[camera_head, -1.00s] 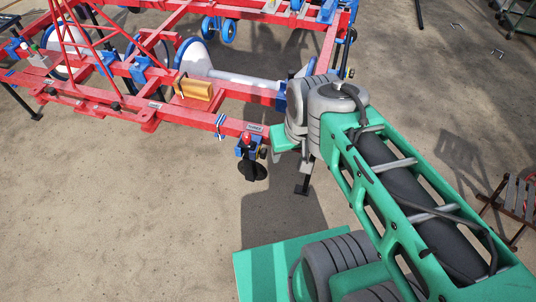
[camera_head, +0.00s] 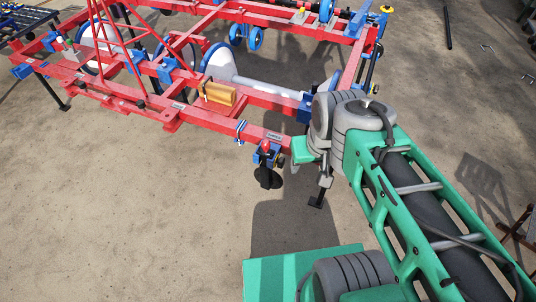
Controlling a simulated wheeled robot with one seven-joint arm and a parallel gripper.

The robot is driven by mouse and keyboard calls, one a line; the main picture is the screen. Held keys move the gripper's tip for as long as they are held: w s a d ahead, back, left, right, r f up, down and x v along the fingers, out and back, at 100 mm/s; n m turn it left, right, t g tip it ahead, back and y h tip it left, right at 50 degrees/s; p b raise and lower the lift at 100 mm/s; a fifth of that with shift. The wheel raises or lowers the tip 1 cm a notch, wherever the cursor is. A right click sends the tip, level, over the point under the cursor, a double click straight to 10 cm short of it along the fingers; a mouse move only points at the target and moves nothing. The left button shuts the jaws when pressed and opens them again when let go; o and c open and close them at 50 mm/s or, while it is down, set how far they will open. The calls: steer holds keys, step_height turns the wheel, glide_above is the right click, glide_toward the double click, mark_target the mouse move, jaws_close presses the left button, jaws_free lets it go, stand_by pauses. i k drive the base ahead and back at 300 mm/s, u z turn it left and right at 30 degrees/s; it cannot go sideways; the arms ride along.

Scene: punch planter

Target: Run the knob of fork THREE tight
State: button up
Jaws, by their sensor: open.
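At the near right end of the red planter frame (camera_head: 190,108) a small label plate (camera_head: 273,136) sits on the beam; its lettering is too small to read surely. Below it hangs a fork with a blue clamp (camera_head: 268,155), a dark round disc (camera_head: 268,177) and a small red part at its top, which may be its knob. I cannot tell how tight it is. My arm reaches over the frame just right of this fork, and its green link (camera_head: 310,150) is close beside it.
White drums and blue wheels (camera_head: 256,38) lie behind. Bare ground in front is clear.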

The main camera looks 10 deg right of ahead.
mark_target(280, 162)
steer(key=k, duration=0.4)
steer(key=z, duration=0.45)
steer(key=i, duration=0.75)
steer(key=u, duration=0.65)
steer(key=i, duration=0.55)
